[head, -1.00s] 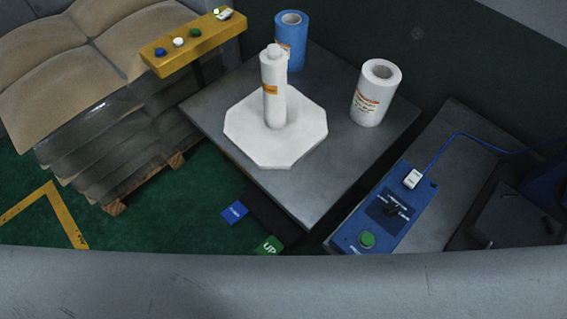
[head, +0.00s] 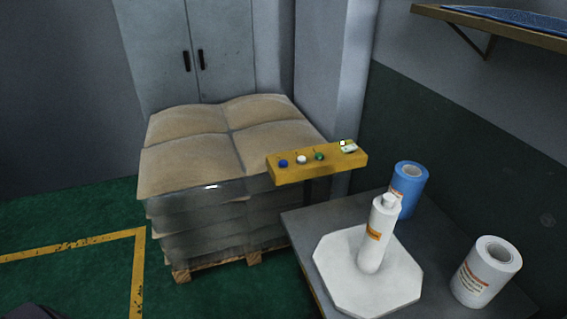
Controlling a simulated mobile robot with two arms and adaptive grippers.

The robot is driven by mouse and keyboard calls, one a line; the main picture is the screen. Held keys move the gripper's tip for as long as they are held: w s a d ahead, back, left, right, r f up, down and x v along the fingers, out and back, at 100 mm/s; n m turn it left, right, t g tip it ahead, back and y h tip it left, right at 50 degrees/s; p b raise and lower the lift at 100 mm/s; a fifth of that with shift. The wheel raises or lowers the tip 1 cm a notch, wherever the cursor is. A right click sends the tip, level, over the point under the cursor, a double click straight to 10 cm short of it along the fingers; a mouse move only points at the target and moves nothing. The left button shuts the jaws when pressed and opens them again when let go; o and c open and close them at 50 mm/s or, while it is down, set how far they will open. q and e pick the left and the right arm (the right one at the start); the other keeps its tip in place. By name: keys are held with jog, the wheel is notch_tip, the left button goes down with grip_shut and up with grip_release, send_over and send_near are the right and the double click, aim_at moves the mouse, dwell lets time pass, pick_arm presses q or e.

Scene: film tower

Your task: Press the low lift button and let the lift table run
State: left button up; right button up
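A grey table (head: 293,224) stands at the lower right, cut off by the bottom edge. On it is a white octagonal plate (head: 397,292) bearing an upright white column (head: 376,245) with an orange label. A blue roll (head: 408,186) and a white roll (head: 484,273) stand upright on the table. The low blue and green pads by the table's base are outside this view, so I cannot see a low lift button. Neither gripper is recognisable in view; a small dark shape at the bottom left edge is too cut off to tell.
A yellow bar (head: 335,169) with small blue, white and green pieces juts out beside the table. Stacked beige sacks (head: 190,165) sit on a wooden pallet (head: 216,265). Grey cabinet doors (head: 190,55) stand behind. Green floor (head: 70,215) with yellow lines is open at left.

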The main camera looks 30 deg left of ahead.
pick_arm(q)
grip_shut()
dwell(1.4)
